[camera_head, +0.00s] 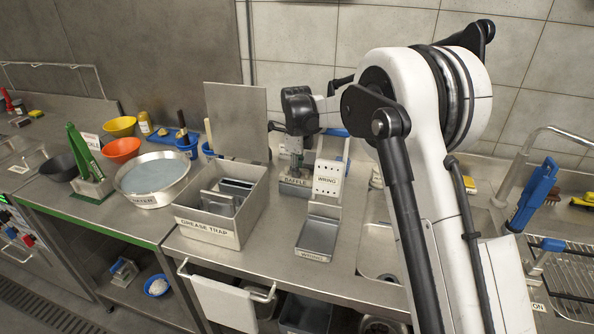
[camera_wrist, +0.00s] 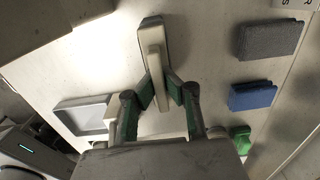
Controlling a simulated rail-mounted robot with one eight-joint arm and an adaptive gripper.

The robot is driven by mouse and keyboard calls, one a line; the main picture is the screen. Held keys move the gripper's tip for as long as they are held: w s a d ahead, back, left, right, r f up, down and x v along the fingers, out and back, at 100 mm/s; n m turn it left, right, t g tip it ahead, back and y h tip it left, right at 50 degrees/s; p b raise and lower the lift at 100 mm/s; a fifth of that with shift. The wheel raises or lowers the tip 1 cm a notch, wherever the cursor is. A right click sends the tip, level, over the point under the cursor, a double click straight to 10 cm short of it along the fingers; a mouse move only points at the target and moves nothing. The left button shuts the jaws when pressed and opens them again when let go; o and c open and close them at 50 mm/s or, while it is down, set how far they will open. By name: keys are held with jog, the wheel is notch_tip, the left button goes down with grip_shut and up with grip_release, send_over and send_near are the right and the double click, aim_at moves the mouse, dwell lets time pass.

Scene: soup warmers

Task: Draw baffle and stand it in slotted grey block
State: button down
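The slotted grey block (camera_head: 294,189) is labelled BAFFLE and stands on the counter right of the grease trap (camera_head: 207,232). My gripper (camera_head: 297,160) is directly above this block, pointing down. In the wrist view my green-padded fingers (camera_wrist: 162,86) lie against both sides of a narrow pale upright piece (camera_wrist: 154,45), which looks like the baffle. Its lower part and how it sits in the slot are hidden. In the head view my gripper and wrist cover most of it. The grease trap is open and holds grey metal parts.
A perforated WRING board (camera_head: 328,180) and shallow tray (camera_head: 316,236) stand close right of the block. The trap's raised lid (camera_head: 236,120) is to the left. A wide basin (camera_head: 152,178) stands further left. The wrist view shows grey (camera_wrist: 270,40) and blue (camera_wrist: 252,95) pads.

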jog(key=shift+s+f+b, duration=0.15)
jog(key=shift+f+b, duration=0.15)
jog(key=shift+f, duration=0.2)
jog(key=c, duration=1.8)
grip_release()
jog(key=shift+c, duration=0.2)
jog(key=shift+r, duration=0.5)
notch_tip(320, 180, up, 7)
jog(key=shift+s+r, duration=0.15)
jog(key=shift+r, duration=0.05)
